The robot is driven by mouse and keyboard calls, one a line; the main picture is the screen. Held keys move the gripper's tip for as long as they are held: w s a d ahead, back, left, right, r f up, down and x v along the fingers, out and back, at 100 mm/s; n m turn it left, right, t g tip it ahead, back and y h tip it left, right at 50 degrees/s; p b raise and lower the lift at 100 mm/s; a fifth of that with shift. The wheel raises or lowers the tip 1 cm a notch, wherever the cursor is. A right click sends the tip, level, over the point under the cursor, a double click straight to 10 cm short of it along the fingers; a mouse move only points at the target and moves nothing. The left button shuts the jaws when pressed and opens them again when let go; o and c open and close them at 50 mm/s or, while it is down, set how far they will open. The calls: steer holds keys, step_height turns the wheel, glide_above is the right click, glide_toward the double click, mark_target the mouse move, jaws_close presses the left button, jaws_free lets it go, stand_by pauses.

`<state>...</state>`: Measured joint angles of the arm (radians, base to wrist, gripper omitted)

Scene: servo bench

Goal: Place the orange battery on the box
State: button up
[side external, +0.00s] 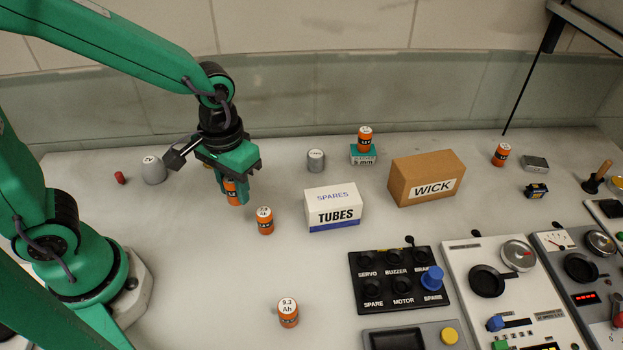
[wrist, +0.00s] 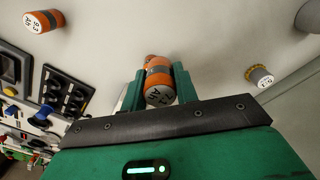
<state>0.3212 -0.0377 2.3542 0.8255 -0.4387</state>
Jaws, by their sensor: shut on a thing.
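My gripper (side external: 234,190) is shut on an orange battery (side external: 233,194) with a dark band, left of the boxes. In the wrist view the held battery (wrist: 158,84) sits between the green fingers, its white labelled end towards the camera. I cannot tell whether it clears the bench. A white box (side external: 333,207) marked SPARES and TUBES stands to the right, and a brown WICK box (side external: 426,180) is beyond it. A small green box (side external: 363,159) marked 5 mm stands behind them, bearing another orange battery (side external: 365,138).
Another orange battery (side external: 265,222) stands close to the right of my gripper. Others stand at the front (side external: 288,314) and at the far right (side external: 501,154). Grey cylinders (side external: 316,160) stand at the back. Control panels (side external: 400,281) fill the front right. The bench's front left is mostly clear.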

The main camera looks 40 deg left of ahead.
steer(key=w+d+r, duration=0.2)
steer(key=d+r, duration=0.1)
steer(key=d, duration=0.5)
steer(key=w+d+r+m, duration=0.1)
steer(key=w+d+r, duration=0.2)
steer(key=d, duration=0.6)
steer(key=shift+w+d+r, duration=0.2)
steer(key=shift+w+r, duration=0.15)
steer(key=shift+r, duration=0.2)
steer(key=shift+a, duration=0.1)
glide_above(333, 197)
step_height(333, 197, down, 7)
steer(key=shift+w, duration=0.1)
steer(key=shift+f, duration=1.95)
steer(key=shift+f, duration=0.15)
